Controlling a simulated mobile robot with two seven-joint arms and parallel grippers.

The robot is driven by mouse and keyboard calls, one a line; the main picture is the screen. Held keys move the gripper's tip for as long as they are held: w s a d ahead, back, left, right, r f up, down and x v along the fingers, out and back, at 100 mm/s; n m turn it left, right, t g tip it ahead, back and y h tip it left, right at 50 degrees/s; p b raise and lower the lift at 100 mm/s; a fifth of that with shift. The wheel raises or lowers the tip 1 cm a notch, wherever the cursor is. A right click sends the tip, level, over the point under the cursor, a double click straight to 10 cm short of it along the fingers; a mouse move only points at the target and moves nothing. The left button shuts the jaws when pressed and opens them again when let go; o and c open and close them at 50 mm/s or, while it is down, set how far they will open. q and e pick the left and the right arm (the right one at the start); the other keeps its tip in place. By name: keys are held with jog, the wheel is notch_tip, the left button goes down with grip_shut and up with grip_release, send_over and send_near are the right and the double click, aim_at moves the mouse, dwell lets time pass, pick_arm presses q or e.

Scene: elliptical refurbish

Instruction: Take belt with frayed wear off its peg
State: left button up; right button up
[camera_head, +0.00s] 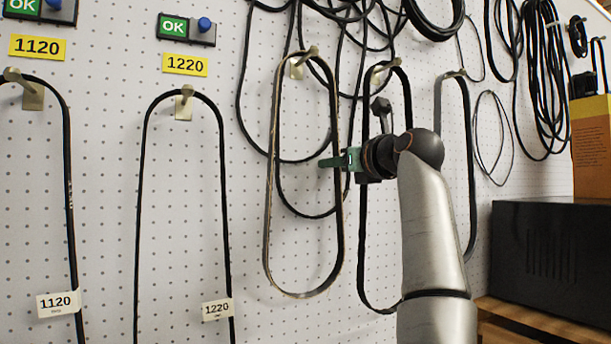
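A belt with tan, rough-looking edges (271,190) hangs as a long loop from a peg (305,56) on the pegboard, and I take it to be the frayed belt. Whether the fingers are closed on the belt is not clear from this angle. The belt's top still rests over its peg.
A black belt (362,230) hangs just right, partly behind my arm, and a greyer belt (470,190) beyond it. Belts tagged 1120 (70,200) and 1220 (139,200) hang left. Loose black loops hang behind. A dark box (550,258) stands at lower right.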

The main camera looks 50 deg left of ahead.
pick_arm(q)
grip_shut()
dwell(1.1)
